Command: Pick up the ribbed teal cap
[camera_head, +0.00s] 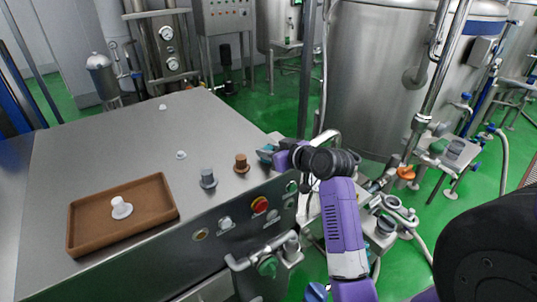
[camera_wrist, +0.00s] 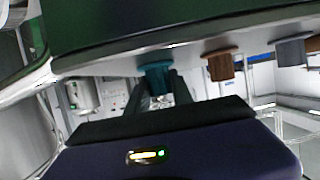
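The teal cap (camera_wrist: 155,76) shows in the wrist view, at the ends of my gripper's (camera_wrist: 159,88) two dark fingers. The fingers stand apart with the cap at or between their tips; I cannot tell whether they press on it. In the head view my gripper (camera_head: 274,155) reaches in from the right at the table's right edge, where the teal cap (camera_head: 265,151) shows partly beside it. The cap appears to be at table height. Its ribs are too small to make out.
A brown cap (camera_head: 241,163) and a grey cap (camera_head: 208,178) stand left of my gripper on the steel table (camera_head: 120,150). Two small white caps stand farther back. A brown tray (camera_head: 88,237) holds a white cap (camera_head: 121,208). Buttons line the table's front.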

